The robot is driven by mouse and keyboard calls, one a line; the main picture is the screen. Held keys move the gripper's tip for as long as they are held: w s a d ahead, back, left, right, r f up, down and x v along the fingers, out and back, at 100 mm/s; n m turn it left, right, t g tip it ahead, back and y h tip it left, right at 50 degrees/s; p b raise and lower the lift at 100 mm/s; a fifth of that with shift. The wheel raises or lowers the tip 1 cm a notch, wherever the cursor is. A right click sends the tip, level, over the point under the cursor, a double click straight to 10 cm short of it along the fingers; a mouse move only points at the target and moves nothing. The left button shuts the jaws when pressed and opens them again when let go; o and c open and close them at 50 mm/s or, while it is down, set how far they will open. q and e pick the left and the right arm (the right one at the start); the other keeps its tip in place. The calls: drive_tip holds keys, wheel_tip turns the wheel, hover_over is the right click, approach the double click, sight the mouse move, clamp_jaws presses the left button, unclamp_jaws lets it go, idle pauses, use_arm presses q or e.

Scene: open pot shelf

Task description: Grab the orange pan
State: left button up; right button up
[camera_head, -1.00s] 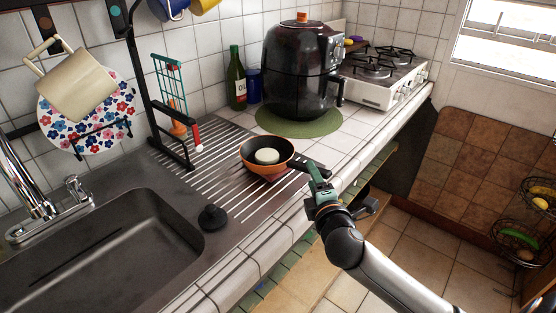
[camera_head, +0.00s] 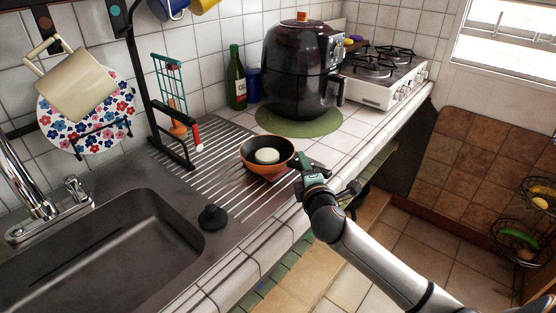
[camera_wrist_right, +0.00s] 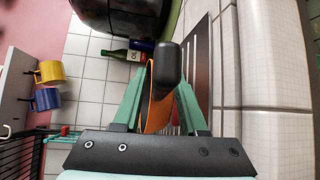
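The orange pan (camera_head: 267,169) sits on the ridged drainboard beside the sink, with a dark inside and a black handle pointing right. A pale round piece (camera_head: 267,156) lies in it. My right gripper (camera_head: 307,168) is at the pan's handle. In the right wrist view the black handle (camera_wrist_right: 168,62) shows between the two green fingers of the gripper (camera_wrist_right: 166,88), which are spread apart. Part of the orange pan side (camera_wrist_right: 155,105) shows behind the handle. My left gripper is not in view.
The sink (camera_head: 110,250) is at the left, with a black stopper (camera_head: 212,217) at its edge. A black air fryer (camera_head: 300,75) on a green mat (camera_head: 298,124) stands behind the pan. A rack (camera_head: 168,85) stands behind the drainboard. The tiled counter edge lies under my right arm.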

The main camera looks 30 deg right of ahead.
clamp_jaws()
idle(1.0)
drive_tip(key=shift+r, duration=0.15)
